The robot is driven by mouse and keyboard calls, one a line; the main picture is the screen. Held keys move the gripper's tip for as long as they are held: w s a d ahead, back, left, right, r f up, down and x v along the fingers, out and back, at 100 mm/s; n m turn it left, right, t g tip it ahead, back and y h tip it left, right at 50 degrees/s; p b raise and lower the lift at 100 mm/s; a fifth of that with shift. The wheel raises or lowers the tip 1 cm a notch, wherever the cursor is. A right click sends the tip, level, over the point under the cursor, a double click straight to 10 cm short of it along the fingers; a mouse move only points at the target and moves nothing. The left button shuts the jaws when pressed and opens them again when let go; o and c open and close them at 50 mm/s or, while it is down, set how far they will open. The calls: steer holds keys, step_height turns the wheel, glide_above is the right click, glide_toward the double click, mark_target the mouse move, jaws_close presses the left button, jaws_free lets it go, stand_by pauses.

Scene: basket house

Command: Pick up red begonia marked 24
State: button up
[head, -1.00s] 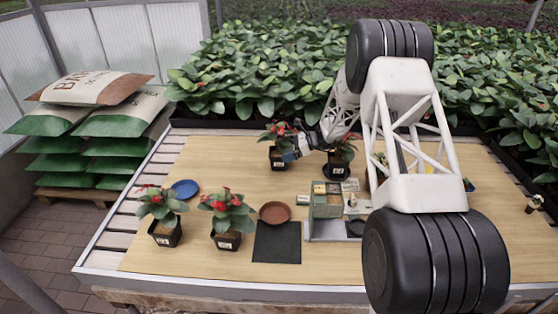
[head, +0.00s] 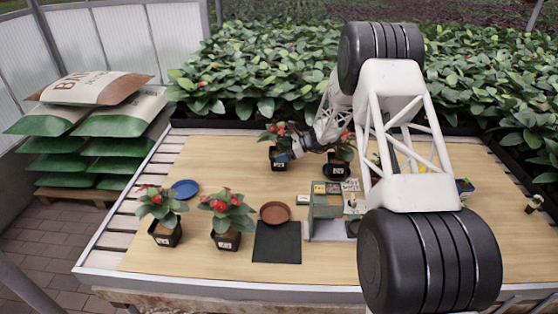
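Several red begonias in black square pots with white labels stand on the wooden table. One begonia (head: 161,209) is at the left front and another (head: 227,214) stands just right of it. A third begonia (head: 278,147) is at the back, and a fourth (head: 341,155) stands right of it, partly behind my arm. The label numbers are too small to read. My gripper (head: 287,153) is at the right side of the third begonia's pot, very close to or touching it. Its fingers are small and partly hidden, so I cannot tell their opening.
A blue saucer (head: 185,188), a brown saucer (head: 274,212) and a dark mat (head: 277,246) lie on the table (head: 215,160). A grey-green organizer (head: 325,205) stands right of the mat. Dense leafy plants line the back edge. The table between the front and back begonias is mostly clear.

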steer(key=c, duration=0.3)
steer(key=shift+c, duration=0.2)
steer(key=shift+r, duration=0.15)
steer(key=shift+r, duration=0.8)
steer(key=shift+s+r, duration=0.1)
steer(key=shift+r, duration=0.85)
steer(key=s+d, duration=0.2)
steer(key=s, duration=0.5)
steer(key=s+d+r, duration=0.1)
steer(key=s, duration=0.7)
steer(key=shift+s+d, duration=0.2)
steer(key=shift+d, duration=0.15)
steer(key=shift+r, duration=0.1)
